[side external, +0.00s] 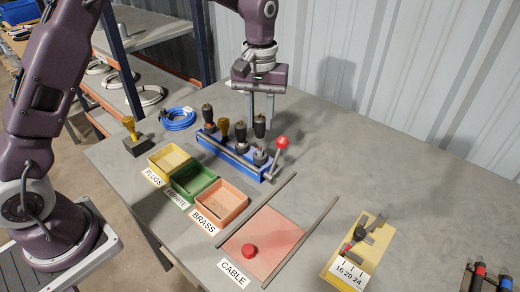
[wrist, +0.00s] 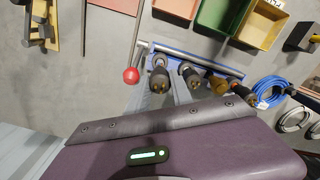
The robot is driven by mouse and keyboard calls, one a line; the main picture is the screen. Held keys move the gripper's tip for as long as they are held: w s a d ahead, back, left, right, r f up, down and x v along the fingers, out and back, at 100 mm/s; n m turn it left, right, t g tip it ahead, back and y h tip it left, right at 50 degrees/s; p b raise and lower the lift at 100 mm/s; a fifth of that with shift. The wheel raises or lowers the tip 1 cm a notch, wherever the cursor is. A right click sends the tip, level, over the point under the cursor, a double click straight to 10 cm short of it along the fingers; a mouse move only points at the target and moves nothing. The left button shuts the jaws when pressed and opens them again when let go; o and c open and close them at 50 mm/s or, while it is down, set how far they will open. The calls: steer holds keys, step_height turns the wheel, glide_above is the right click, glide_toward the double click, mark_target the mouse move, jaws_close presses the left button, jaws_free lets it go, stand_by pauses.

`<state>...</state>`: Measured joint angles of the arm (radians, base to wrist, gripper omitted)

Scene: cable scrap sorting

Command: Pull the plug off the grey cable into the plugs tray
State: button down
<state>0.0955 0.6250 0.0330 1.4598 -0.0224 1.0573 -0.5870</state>
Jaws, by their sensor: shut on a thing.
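My gripper (side external: 260,117) points down over the right end of the blue rack (side external: 222,150). Its fingers are shut on a black plug (side external: 259,127), which stands higher than the other plugs. A short grey piece (side external: 260,159), possibly the grey cable's end, shows below it in the rack; I cannot tell whether the two still touch. In the wrist view the held plug (wrist: 159,81) shows prongs near the fingertips. The yellow plugs tray (side external: 169,162) stands left of the rack and looks empty.
Other plugs (side external: 240,128) stand in the rack. A red-knobbed lever (side external: 281,143) rises at its right end, close to my gripper. Green (side external: 194,183) and orange (side external: 221,203) trays stand beside the plugs tray. A blue cable coil (side external: 178,119) lies behind.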

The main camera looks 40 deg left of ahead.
step_height(320, 180, up, 5)
steer(key=shift+f, duration=0.1)
steer(key=shift+s+a+r+n, duration=0.2)
steer(key=shift+a+n, duration=0.1)
steer(key=shift+a, duration=0.3)
steer(key=s+a+n, duration=1.1)
steer(key=s+a, duration=0.3)
steer(key=a, duration=0.3)
step_height(320, 180, down, 14)
steer(key=shift+s+a+r, duration=0.1)
steer(key=shift+f, duration=2.05)
steer(key=shift+f, duration=0.1)
